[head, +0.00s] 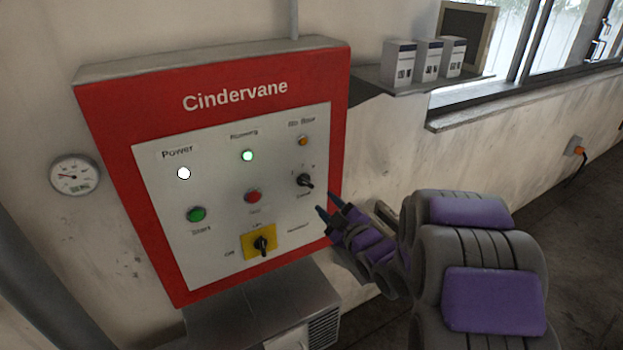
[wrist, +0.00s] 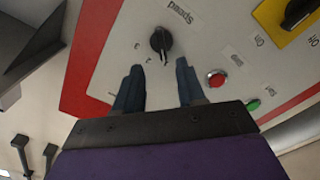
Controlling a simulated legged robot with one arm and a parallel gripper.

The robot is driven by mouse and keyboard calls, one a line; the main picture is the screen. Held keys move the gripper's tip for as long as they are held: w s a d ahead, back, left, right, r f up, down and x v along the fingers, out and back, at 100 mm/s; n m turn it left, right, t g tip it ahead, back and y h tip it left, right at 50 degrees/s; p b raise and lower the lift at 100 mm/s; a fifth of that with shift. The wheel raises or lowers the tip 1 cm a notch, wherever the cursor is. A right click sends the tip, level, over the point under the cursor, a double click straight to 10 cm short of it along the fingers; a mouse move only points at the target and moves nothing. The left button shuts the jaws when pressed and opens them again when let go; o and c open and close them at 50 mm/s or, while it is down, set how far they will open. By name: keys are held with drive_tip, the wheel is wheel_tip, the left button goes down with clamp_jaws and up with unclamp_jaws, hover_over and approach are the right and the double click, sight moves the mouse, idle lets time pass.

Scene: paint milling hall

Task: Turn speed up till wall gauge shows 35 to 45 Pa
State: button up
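The black speed knob (head: 304,180) is at the right of the grey panel on the red Cindervane box (head: 240,283). It also shows in the wrist view (wrist: 161,40), beyond my fingertips. The round white wall gauge (head: 74,175) hangs left of the box. Its needle shows, but its numbers are too small to read. My gripper (head: 328,214) is just right of and below the knob in the head view. In the wrist view my gripper (wrist: 157,72) is open, its two fingers apart with nothing between them. The knob appears apart from the fingers.
The panel has a lit white power lamp (head: 184,173), a lit green running lamp (head: 248,155), a green button (head: 197,214), a red button (head: 253,196) and a yellow-backed switch (head: 260,244). A shelf (head: 385,80) with white boxes (head: 428,59) juts out at right.

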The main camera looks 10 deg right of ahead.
sight(309, 186)
drive_tip(key=shift+r+p, duration=0.15)
drive_tip(key=shift+p, duration=0.25)
drive_tip(key=x, duration=0.2)
drive_tip(key=p+x, duration=0.1)
drive_tip(key=x, duration=0.2)
drive_tip(key=p+x, duration=0.1)
drive_tip(key=x, duration=0.1)
drive_tip(key=shift+a, duration=0.3)
drive_tip(key=shift+w+a+f+p, duration=0.1)
drive_tip(key=shift+w+p, duration=0.15)
drive_tip(key=shift+w, duration=0.2)
drive_tip(key=shift+w+a+f+p, duration=0.1)
drive_tip(key=shift+w+f+p, duration=0.1)
drive_tip(key=shift+w, duration=0.2)
drive_tip(key=shift+d, duration=0.1)
drive_tip(key=shift+c, duration=0.2)
clamp_jaws()
